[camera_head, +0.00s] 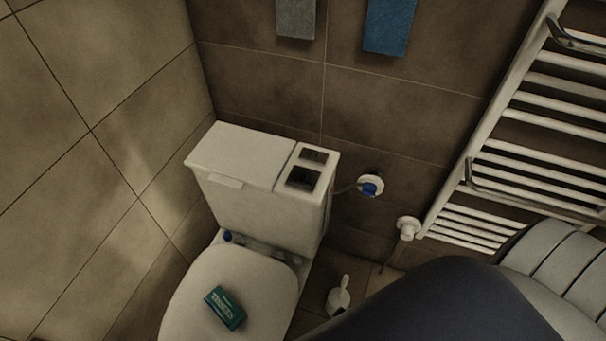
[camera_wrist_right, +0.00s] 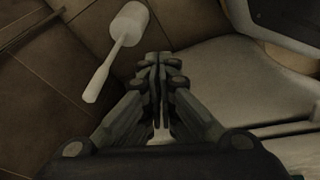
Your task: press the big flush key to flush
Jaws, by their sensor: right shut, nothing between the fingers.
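The white toilet cistern (camera_head: 240,157) stands against the tiled back wall. Its flush panel, at the right end of the top, has two dark keys: the big flush key (camera_head: 302,178) in front and a smaller key (camera_head: 314,156) behind it. Neither key is covered. My right gripper (camera_wrist_right: 158,62) shows in the right wrist view, shut and empty, with the white toilet (camera_wrist_right: 235,95) to its right. The gripper is out of the head view; only my dark right arm shows at the lower right. My left gripper is in neither view.
A green box (camera_head: 224,308) lies on the closed toilet lid (camera_head: 252,274). A white toilet brush (camera_head: 338,297) stands on the floor right of the toilet; it also shows in the right wrist view (camera_wrist_right: 127,28). A blue-handled valve (camera_head: 369,188) and a towel radiator (camera_head: 520,150) are on the right.

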